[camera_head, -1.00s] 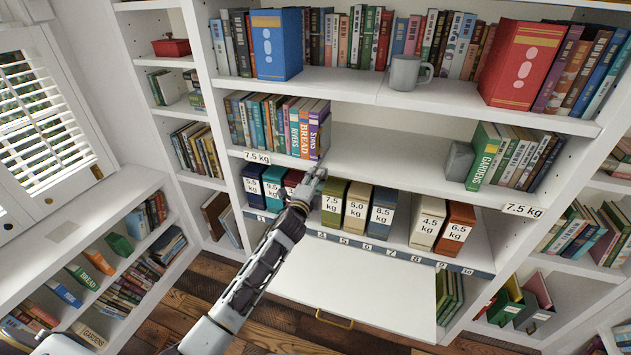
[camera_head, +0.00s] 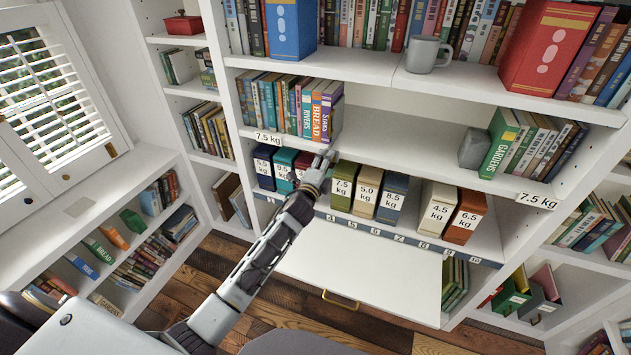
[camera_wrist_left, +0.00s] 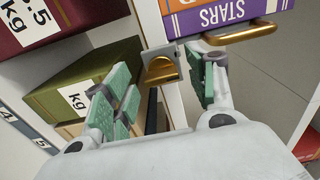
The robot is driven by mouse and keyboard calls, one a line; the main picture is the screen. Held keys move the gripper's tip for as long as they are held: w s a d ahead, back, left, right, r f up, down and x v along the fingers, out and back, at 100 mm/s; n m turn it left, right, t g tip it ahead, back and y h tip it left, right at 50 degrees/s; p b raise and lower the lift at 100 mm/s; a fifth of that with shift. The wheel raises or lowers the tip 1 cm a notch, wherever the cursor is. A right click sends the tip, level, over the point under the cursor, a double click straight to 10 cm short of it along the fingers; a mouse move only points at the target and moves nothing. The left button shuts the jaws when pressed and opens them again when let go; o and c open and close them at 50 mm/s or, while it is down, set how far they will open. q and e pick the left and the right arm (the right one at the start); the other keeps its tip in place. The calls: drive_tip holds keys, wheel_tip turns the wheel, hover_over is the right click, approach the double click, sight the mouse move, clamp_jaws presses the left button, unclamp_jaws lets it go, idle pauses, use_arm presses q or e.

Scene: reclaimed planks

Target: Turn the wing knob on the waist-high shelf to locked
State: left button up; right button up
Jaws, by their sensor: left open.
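My left gripper (camera_head: 325,164) reaches from the lower left to the front of the waist-high shelf (camera_head: 400,145), near the gap between the red and green weight boxes. In the left wrist view, my left gripper (camera_wrist_left: 168,85) is open, with green-padded fingers spread apart. A brass piece on a grey plate (camera_wrist_left: 160,68), which looks like the wing knob, lies between and beyond the fingertips. I see no contact, and cannot tell whether its position is locked. In the head view the knob is hidden or too small to make out. My right gripper is not in view.
The purple STARS book (camera_wrist_left: 225,15) and a brass bar handle (camera_wrist_left: 240,32) are close to the right finger. The olive-green box (camera_wrist_left: 85,80) is close on the left. Weight boxes flank the gripper. A white flap (camera_head: 360,270) lies below.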

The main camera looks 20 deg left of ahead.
use_arm(q)
drive_tip(key=s, duration=1.1)
drive_tip(key=shift+a, duration=0.2)
drive_tip(key=shift+s, duration=0.1)
idle(0.7)
